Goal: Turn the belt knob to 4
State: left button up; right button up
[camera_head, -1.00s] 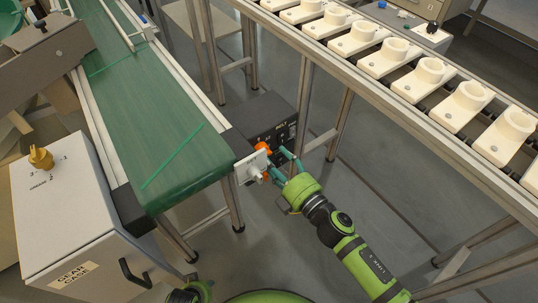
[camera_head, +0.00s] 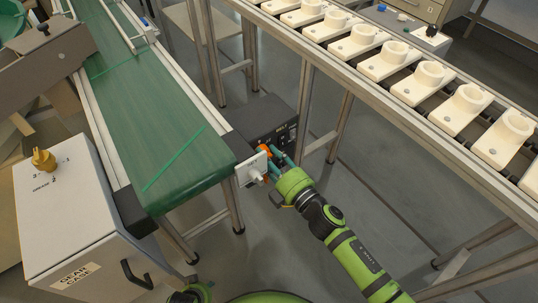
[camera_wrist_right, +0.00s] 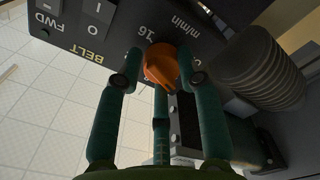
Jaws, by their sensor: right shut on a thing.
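The belt knob (camera_wrist_right: 161,64) is orange and sits on the face of a dark control box (camera_head: 262,122). In the head view the knob (camera_head: 265,151) shows at the end of the green belt. My right gripper (camera_head: 271,161) reaches it from the lower right. In the right wrist view the teal fingers of this gripper (camera_wrist_right: 160,60) stand on both sides of the knob, shut on it. "BELT", "16" and "m/min" are legible on the panel; the fingers and knob hide part of the scale, and I cannot read the knob's setting.
A white bracket (camera_head: 251,169) stands close to the gripper at the belt's end. The green conveyor (camera_head: 155,130) is on the left, and a rail with several white holders (camera_head: 430,80) on the right. A gear case (camera_head: 75,215) with a yellow knob is at lower left.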

jog(key=shift+d+f+m, duration=0.15)
jog(key=shift+f+m, duration=0.05)
jog(key=shift+m, duration=0.3)
jog(key=o, duration=1.1)
jog(key=shift+w, duration=0.1)
jog(key=v, duration=1.2)
